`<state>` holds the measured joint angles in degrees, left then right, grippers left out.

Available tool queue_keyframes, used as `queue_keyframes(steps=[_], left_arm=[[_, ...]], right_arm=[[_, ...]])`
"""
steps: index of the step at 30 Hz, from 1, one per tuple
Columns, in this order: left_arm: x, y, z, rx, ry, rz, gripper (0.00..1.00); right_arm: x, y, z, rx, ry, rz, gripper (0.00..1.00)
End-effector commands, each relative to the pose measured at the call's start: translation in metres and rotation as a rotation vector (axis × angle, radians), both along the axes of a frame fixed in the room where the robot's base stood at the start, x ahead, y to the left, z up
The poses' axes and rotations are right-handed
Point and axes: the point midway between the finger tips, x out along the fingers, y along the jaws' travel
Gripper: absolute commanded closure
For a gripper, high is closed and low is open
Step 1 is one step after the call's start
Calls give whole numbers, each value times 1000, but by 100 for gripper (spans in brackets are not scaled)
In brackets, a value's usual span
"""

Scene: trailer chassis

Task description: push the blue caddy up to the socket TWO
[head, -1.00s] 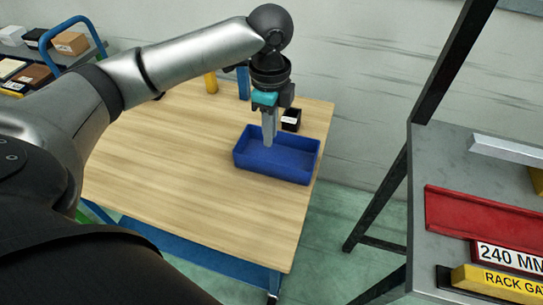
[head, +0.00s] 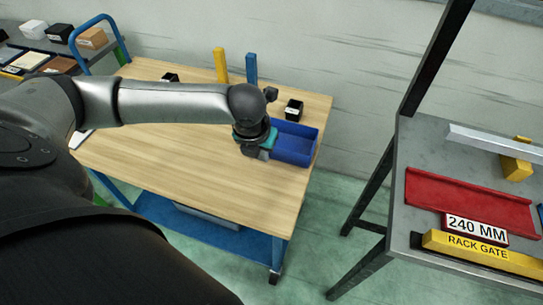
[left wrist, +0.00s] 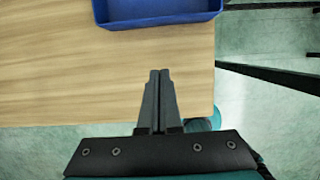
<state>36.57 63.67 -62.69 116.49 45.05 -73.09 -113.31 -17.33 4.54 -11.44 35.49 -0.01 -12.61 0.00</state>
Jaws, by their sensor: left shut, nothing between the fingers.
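The blue caddy (head: 295,151) is an open, empty tray on the wooden table, near its right edge. My left gripper (head: 257,150) is at the caddy's near left side in the head view, partly covering it. Its fingertips are hidden there by the wrist. In the left wrist view the fingers (left wrist: 160,75) are shut and empty, over bare wood. A gap lies between them and the caddy's wall (left wrist: 158,20) at the top. A black box with a white label (head: 293,109) stands behind the caddy; its lettering is too small to read as TWO. My right gripper is not in view.
A yellow post (head: 221,65) and a blue post (head: 251,68) stand at the table's back edge. Another black box (head: 169,78) is farther left. A grey bench (head: 425,150) with a red tray (head: 465,203) stands right, across a floor gap. The table's front is clear.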

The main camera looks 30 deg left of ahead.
Motion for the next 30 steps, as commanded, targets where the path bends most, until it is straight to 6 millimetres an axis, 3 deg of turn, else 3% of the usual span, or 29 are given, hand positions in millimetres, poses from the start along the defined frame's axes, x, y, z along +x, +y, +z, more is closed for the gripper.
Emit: queue_keyframes(steps=[16,21,30], left_arm=[[27,6,-100,0,4,4,100],[52,12,-94,0,1,5,100],[65,16,-93,0,3,3,100]], right_arm=[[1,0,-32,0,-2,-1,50],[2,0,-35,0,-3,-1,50],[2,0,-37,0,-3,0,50]])
